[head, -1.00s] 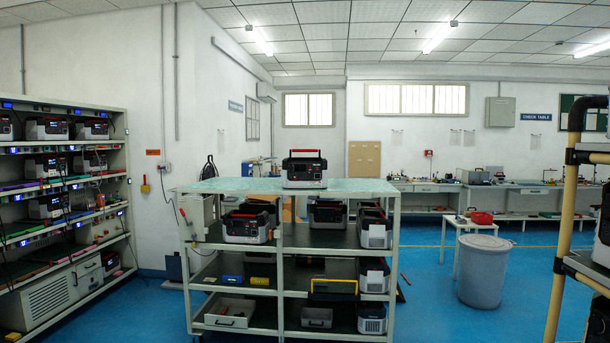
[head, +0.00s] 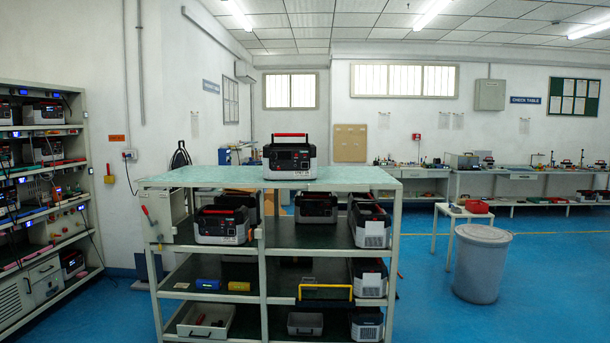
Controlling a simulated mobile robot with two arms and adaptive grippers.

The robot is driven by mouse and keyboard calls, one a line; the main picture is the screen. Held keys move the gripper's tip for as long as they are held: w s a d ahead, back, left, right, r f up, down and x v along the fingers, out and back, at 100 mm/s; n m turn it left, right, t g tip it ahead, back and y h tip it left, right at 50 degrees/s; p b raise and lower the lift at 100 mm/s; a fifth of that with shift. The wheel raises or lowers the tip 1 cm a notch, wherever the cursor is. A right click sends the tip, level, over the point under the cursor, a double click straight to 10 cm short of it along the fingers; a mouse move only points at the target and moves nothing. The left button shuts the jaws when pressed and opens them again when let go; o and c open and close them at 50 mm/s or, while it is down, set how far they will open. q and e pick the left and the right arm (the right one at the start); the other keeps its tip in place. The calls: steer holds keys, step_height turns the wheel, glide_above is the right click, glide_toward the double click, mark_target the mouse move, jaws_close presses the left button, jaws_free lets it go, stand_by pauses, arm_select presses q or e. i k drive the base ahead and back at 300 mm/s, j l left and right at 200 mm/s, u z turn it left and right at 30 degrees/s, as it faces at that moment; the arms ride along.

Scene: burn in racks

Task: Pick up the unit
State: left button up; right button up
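A unit (head: 290,159), a grey and black box with a red top handle, stands upright on the green top of the shelf cart (head: 222,178) in the middle of the head view. Several similar units sit on the cart's shelf below, such as one with a red handle (head: 222,225) at the left and one (head: 370,224) at the right. Neither of my grippers shows in the head view.
A rack (head: 88,170) with several units stands at the left. A grey bin (head: 480,264) and a small white table (head: 437,212) are on the right. A workbench (head: 520,186) runs along the back wall.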

mark_target(280, 162)
steer(key=i+j, duration=0.1)
steer(key=i, duration=0.45)
steer(key=i+j+z, duration=0.1)
steer(key=i, duration=0.4)
steer(key=i+j, duration=0.2)
steer(key=i, duration=0.3)
steer(key=i+j+z, duration=0.15)
steer(key=i+z, duration=0.25)
steer(key=i, duration=0.2)
